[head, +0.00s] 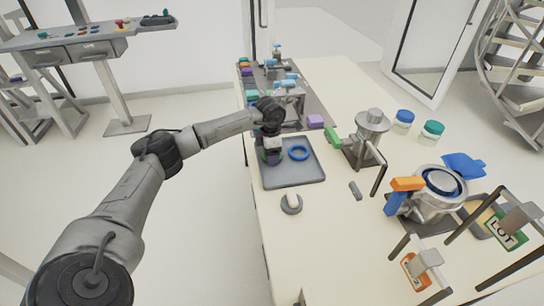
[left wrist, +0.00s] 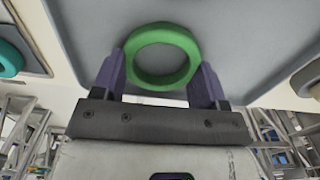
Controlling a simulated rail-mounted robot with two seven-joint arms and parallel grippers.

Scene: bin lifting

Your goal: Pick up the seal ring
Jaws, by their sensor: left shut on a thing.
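A green seal ring (left wrist: 162,56) sits between the purple fingers of my left gripper (left wrist: 162,80) in the left wrist view. The gripper is shut on it, one finger on each side. In the head view my left gripper (head: 270,155) points down over the left part of a grey tray (head: 292,177). The green ring shows only partly there, behind the fingers. I cannot tell whether it touches the tray. A blue ring (head: 299,152) lies flat on the tray, right of the gripper. My right gripper is not in view.
A clamped vessel (head: 432,195) and tags stand at the right. Small parts crowd the back; the table's front middle is clear.

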